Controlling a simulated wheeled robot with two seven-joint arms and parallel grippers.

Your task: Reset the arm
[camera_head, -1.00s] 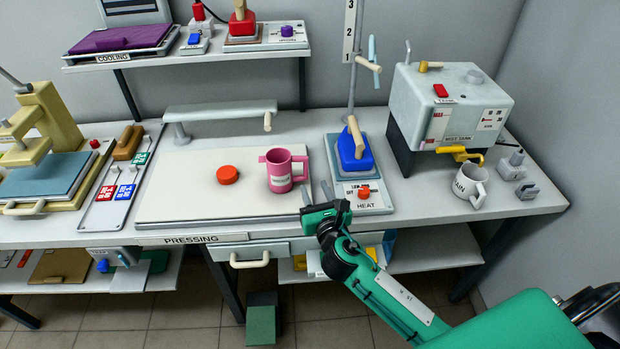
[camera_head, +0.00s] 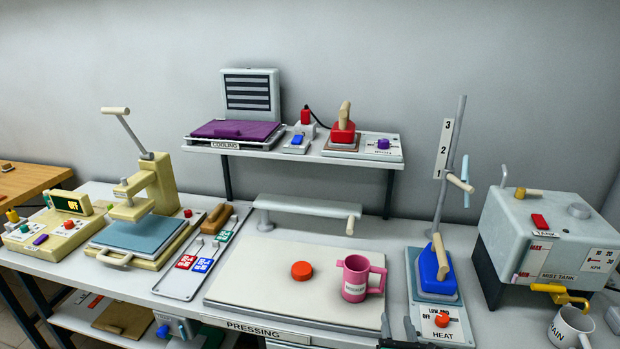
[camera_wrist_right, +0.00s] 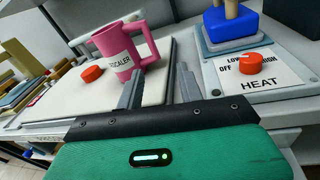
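My right gripper (camera_head: 398,327) shows at the bottom edge of the head view, with only its two grey fingertips and a bit of dark mount visible. In the right wrist view its fingers (camera_wrist_right: 159,87) stand apart with nothing between them, so it is open and empty. It is at the front edge of the pressing board (camera_head: 230,292), between the pink mug (camera_head: 354,279) and the heat unit (camera_head: 442,324). The pink mug stands upright on the board, apart from the fingers. My left gripper is in neither view.
A red-orange disc (camera_head: 301,270) lies on the board. A blue iron (camera_head: 434,272) rests on the heat unit. The mist tank (camera_head: 545,240) stands at right, with a white mug (camera_head: 568,329) below its yellow tap. A cream press (camera_head: 147,215) is at left. A shelf (camera_head: 300,152) rises behind.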

